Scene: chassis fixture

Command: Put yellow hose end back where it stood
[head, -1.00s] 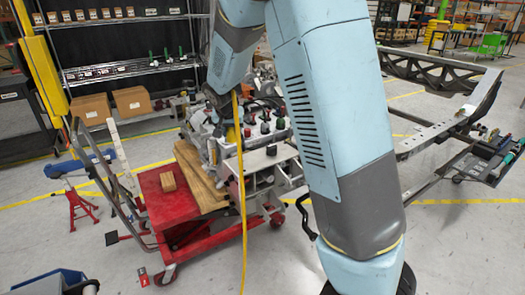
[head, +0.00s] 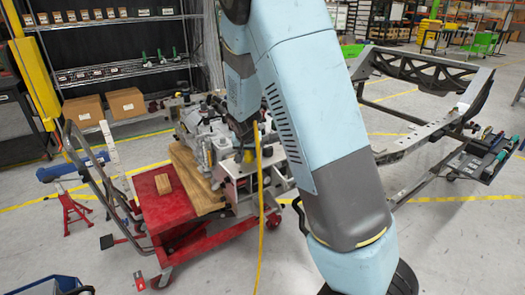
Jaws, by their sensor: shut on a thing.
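The yellow hose (head: 259,215) hangs in a long, nearly straight line in front of the red cart and runs out of the bottom of the picture. My gripper (head: 246,146) is small, dark and partly hidden at the lower end of my arm, over the right part of the metal engine assembly (head: 195,120). It is shut on the yellow hose end (head: 246,157), of which only a small yellow patch shows below the jaws. I cannot tell whether the hose end touches the assembly.
The red cart (head: 160,212) carries a wooden board (head: 190,175) and a small wood block (head: 163,184). A vehicle frame (head: 425,140) stands at right with a tool tray (head: 485,155). Shelves with cardboard boxes (head: 126,102) stand behind. The front floor is mostly clear.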

